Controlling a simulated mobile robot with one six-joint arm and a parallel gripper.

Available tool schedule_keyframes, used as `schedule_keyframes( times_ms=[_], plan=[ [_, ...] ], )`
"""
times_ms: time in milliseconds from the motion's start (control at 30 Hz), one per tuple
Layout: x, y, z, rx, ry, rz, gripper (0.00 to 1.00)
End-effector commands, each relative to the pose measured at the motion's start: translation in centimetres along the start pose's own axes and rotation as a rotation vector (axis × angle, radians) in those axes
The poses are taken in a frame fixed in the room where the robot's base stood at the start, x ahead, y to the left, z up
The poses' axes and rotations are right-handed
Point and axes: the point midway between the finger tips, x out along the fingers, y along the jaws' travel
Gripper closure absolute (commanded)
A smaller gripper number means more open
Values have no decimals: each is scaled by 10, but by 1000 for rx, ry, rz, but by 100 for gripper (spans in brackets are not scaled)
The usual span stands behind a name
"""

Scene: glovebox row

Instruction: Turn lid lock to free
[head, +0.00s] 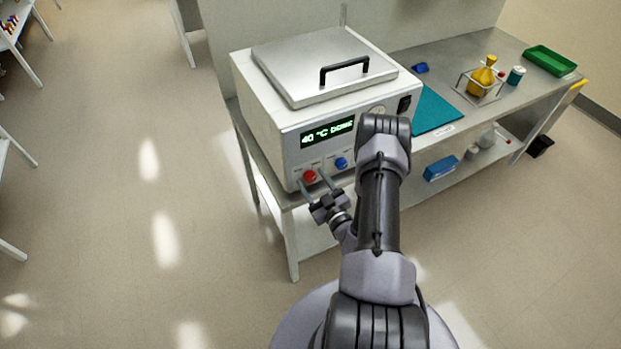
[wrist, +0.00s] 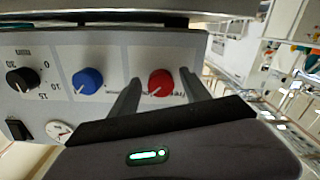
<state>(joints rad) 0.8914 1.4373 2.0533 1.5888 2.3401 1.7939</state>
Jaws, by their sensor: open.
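A white heated box (head: 262,112) with a steel lid (head: 320,62) and black handle (head: 344,70) stands on the bench. Its front carries a red knob (head: 309,177) and a blue knob (head: 341,163). The wrist view shows the red knob (wrist: 160,82), the blue knob (wrist: 88,81) and a black numbered knob (wrist: 22,80). My gripper (head: 315,182) is open at the red knob, one finger on either side. In the wrist view, gaps show between the red knob and both fingers.
A green display (head: 327,132) reads 40 °C, with blurred text after it. A black switch (head: 404,105) and a dial gauge (head: 378,110) are on the same front. A teal mat (head: 432,110), a flask (head: 482,80) and a green tray (head: 549,60) lie to the right. Floor at left is clear.

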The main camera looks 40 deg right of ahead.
Motion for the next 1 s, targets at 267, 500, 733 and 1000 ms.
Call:
schedule_keyframes(
  times_ms=[267,500,733,1000],
  plan=[
    [0,0,0,0,0,-1,78],
    [0,0,0,-2,0,-1,100],
    [0,0,0,-56,0,-1,100],
    [0,1,0,-249,1,-1,100]
  ],
)
